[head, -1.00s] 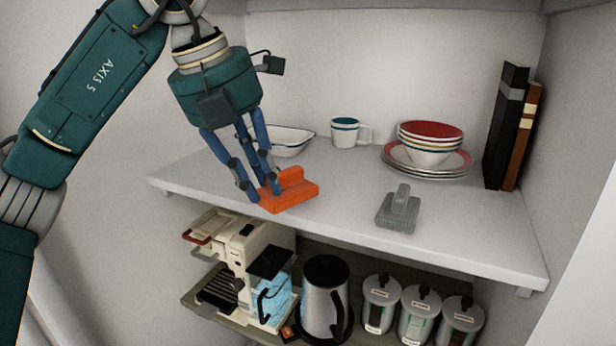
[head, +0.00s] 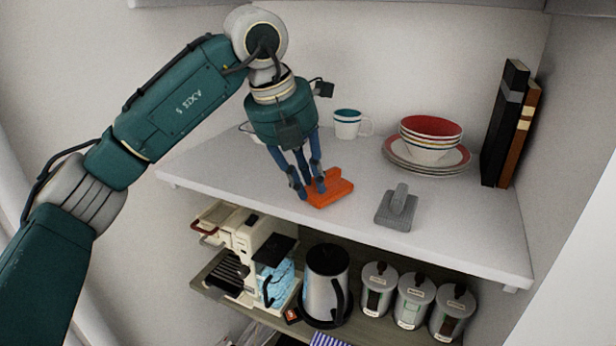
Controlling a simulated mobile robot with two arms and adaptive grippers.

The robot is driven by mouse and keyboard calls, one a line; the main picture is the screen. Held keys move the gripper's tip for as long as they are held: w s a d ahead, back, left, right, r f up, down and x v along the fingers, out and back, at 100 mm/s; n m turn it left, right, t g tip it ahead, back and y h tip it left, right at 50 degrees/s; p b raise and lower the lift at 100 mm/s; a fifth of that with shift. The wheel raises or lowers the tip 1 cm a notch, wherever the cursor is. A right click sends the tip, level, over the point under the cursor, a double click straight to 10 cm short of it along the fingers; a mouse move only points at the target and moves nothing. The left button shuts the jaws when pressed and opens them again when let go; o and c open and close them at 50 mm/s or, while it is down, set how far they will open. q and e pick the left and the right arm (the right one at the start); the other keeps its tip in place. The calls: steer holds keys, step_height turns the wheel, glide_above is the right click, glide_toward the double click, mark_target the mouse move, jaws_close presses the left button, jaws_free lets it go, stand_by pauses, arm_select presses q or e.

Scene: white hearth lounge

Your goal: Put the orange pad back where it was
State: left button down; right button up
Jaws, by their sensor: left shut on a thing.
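The orange pad (head: 331,190) is at the upper shelf (head: 452,235), left of the grey pad-like block (head: 396,209). It has a flat base with a raised ridge. My left gripper (head: 314,192) reaches down from above and is shut on the orange pad. The fingers cover the pad's left part. I cannot tell whether the pad touches the shelf or hangs just above it. My right gripper is not in view.
Behind stand a white and blue mug (head: 348,124), stacked bowls (head: 430,133) on plates and dark books (head: 503,125). A white dish is mostly hidden behind my gripper. The lower shelf holds a coffee machine (head: 245,250), a kettle (head: 325,285) and canisters (head: 412,300).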

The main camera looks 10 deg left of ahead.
arm_select(q)
steer(key=shift+d, duration=0.1)
steer(key=shift+f, duration=0.2)
steer(key=c, duration=1.6)
jaws_free()
steer(key=shift+o, duration=0.2)
steer(key=shift+r, duration=0.1)
